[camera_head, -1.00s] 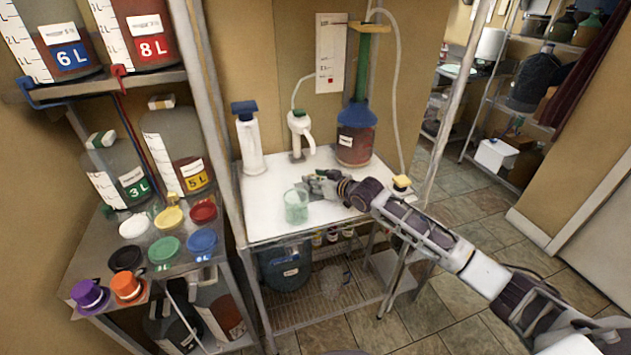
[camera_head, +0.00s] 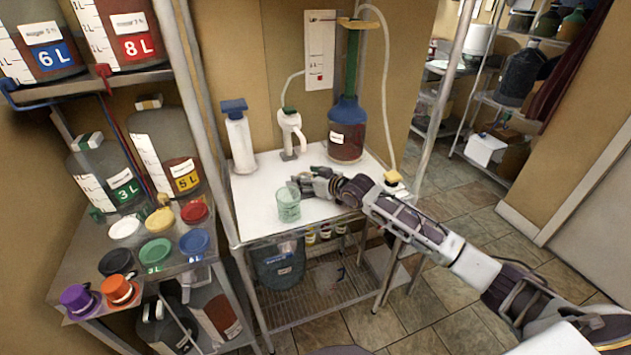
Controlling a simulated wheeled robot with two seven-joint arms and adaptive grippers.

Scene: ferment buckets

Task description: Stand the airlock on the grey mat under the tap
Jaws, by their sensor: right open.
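A pale green see-through cup-like vessel (camera_head: 288,205) stands upright near the front edge of the white table; I cannot tell whether it is the airlock. No other thing is clearly the airlock. The white tap (camera_head: 290,125) stands at the back of the table, with a small grey patch (camera_head: 289,156) at its foot that may be the mat; nothing is seen standing on it. My right gripper (camera_head: 301,183) is open, just behind and right of the green vessel's rim; I cannot tell whether they touch. My left gripper is out of view.
A white pump bottle (camera_head: 239,140) stands left of the tap. A large blue-topped bottle with red liquid (camera_head: 346,135) stands right of it. A yellow-topped block (camera_head: 393,178) is at the table's right corner. The left shelf (camera_head: 80,258) holds several coloured lids. White tabletop is free around the gripper.

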